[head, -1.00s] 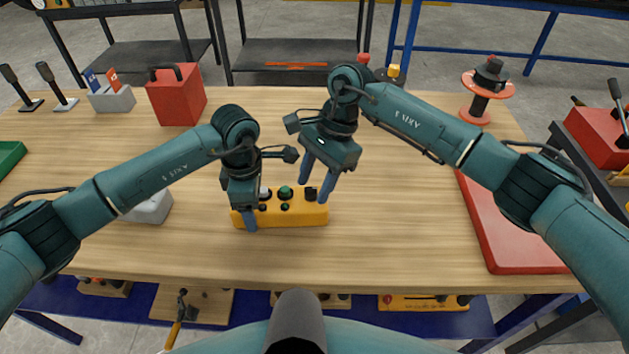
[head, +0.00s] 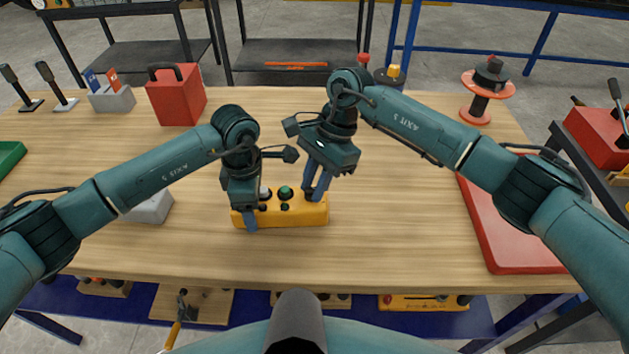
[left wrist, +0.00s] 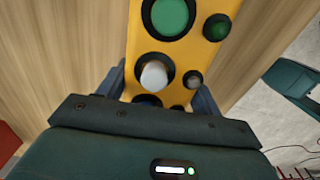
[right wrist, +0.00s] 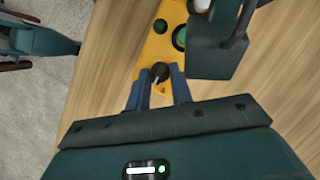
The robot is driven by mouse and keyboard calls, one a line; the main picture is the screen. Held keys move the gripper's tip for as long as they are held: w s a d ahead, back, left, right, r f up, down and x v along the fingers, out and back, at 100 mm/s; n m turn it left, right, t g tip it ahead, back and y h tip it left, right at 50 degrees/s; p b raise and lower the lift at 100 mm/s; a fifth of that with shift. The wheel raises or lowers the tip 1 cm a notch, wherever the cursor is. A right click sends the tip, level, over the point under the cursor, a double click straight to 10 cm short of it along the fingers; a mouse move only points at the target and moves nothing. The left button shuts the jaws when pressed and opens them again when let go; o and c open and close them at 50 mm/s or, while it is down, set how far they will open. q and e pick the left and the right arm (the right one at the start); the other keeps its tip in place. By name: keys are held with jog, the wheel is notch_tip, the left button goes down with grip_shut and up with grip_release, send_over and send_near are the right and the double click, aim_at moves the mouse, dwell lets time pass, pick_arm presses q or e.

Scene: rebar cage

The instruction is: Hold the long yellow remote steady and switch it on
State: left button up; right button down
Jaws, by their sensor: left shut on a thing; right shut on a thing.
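The long yellow remote (head: 290,215) lies on the wooden workbench, with green, white and black controls on its top. My left gripper (head: 252,216) is shut across its left end, one finger on each side. The left wrist view shows the yellow body (left wrist: 190,50) between the left fingers (left wrist: 160,88), with a white button (left wrist: 154,74) between them. My right gripper (head: 315,190) is shut at the remote's right end. In the right wrist view, the right fingers (right wrist: 158,88) are on the black knob (right wrist: 159,72). The head view partly hides this knob behind the fingers.
A red box (head: 176,97) and a grey block with small flags (head: 112,99) stand at the back left. A red tray (head: 500,235) lies at the right. A spool-like stand (head: 486,88) is at the back right.

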jog(key=shift+s+d+m+t+y, duration=0.15)
jog(key=shift+m+t, duration=0.4)
jog(key=shift+m, duration=0.85)
jog(key=shift+s+a+m+t+y, duration=0.15)
jog(key=shift+m+t, duration=0.4)
jog(key=shift+m, duration=0.85)
jog(key=shift+w+d, duration=0.1)
jog(key=c, duration=1.2)
grip_release()
jog(key=shift+c, duration=0.2)
jog(key=shift+r, duration=0.15)
jog(key=v, duration=1.1)
jog(key=shift+d+r, duration=0.25)
jog(key=shift+r, duration=0.1)
